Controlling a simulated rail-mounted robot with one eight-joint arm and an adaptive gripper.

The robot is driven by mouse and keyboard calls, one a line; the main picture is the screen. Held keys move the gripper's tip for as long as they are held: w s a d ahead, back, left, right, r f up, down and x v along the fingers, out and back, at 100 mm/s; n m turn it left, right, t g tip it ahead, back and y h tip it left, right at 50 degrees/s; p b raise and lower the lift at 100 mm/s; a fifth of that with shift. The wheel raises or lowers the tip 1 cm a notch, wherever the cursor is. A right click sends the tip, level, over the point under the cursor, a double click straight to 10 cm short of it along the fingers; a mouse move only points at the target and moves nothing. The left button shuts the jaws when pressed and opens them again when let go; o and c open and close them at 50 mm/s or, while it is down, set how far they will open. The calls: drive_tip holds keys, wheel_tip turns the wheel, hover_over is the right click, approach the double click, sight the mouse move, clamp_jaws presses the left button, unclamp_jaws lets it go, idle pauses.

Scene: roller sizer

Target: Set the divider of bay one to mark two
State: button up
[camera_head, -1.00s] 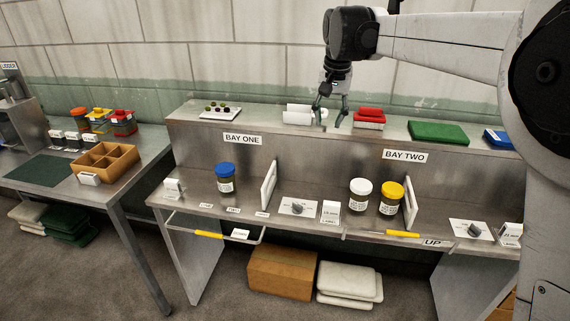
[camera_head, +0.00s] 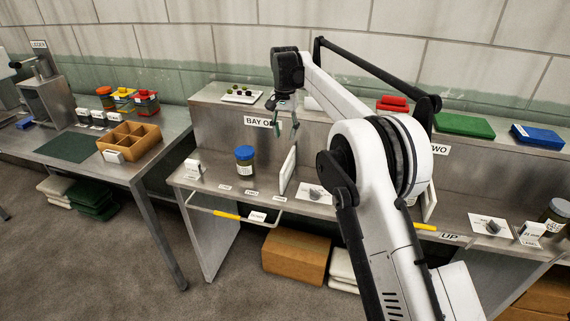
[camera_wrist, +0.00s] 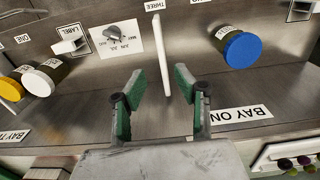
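The bay one divider (camera_head: 288,170) is a white upright panel to the right of the blue-lidded jar. Its front end stands by the label THREE (camera_head: 280,198); the label TWO (camera_head: 252,193) lies to the left. My gripper (camera_head: 284,117) hangs above the divider's rear end, near the BAY ONE sign. In the wrist view, my green-padded fingers (camera_wrist: 160,72) are spread apart. The divider (camera_wrist: 163,50) runs between the fingertips, closer to the right one; I cannot tell whether it touches. Nothing is held.
The blue-lidded jar (camera_head: 245,160) stands in bay one, left of the divider. A dial plate (camera_head: 316,194) lies to its right. White-lidded (camera_wrist: 40,80) and yellow-lidded (camera_wrist: 10,88) jars show in the wrist view. A yellow-handled bar (camera_head: 227,215) runs along the front.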

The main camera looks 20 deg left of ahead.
sight(285, 165)
wheel_tip(285, 165, down, 13)
drive_tip(key=shift+f+p, duration=0.1)
drive_tip(key=shift+p, duration=0.3)
clamp_jaws()
idle(0.4)
